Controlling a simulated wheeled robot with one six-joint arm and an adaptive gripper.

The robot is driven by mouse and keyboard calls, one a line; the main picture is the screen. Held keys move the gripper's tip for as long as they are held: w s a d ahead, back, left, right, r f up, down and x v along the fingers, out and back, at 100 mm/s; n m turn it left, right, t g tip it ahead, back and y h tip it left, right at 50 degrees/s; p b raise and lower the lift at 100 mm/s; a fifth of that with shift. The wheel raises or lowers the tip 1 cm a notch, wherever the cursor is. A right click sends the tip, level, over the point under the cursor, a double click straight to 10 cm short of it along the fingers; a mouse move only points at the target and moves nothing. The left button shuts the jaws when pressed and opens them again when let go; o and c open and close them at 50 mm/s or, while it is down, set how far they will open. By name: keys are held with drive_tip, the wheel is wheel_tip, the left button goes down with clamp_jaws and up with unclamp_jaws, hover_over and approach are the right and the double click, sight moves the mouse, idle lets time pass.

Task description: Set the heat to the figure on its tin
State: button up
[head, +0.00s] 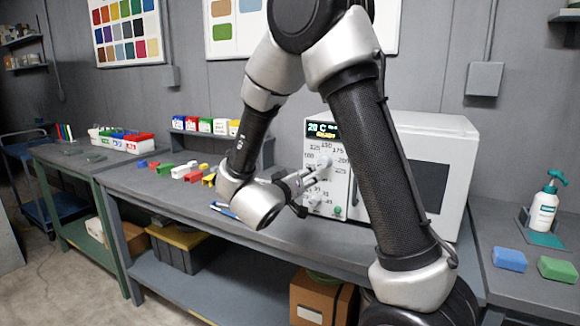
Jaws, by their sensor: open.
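A white oven (440,150) stands on the bench, partly hidden behind my arm. Its front panel has a display (322,129) reading about 20 C, with smaller yellow text below that I cannot read. Under it is a heat dial (325,161) with figures around it, including 125, 150, 175, 200 and 225. A lower control (317,197) is partly covered by my gripper. My gripper (312,184) is open, in front of the panel close to the dial; I cannot tell whether it touches. Several coloured tins (205,125) stand on a small shelf at the back; their figures are unreadable.
Coloured blocks (180,171) and blue-and-white pens (226,211) lie on the bench left of my gripper. A white tray of coloured packs (122,139) is farther left. A pump bottle (546,205), a blue block (509,258) and a green block (558,269) are at right.

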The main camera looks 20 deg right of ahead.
sight(321, 164)
drive_tip(key=shift+n+h, duration=0.3)
drive_tip(key=shift+h, duration=0.5)
drive_tip(key=w+d, duration=0.1)
drive_tip(key=d, duration=0.1)
drive_tip(key=w+d+r, duration=0.1)
drive_tip(key=d, duration=0.2)
drive_tip(key=w+d+r, duration=0.1)
drive_tip(key=d, duration=0.1)
drive_tip(key=shift+w+d+r, duration=0.15)
drive_tip(key=shift+d, duration=0.15)
drive_tip(key=c, duration=1)
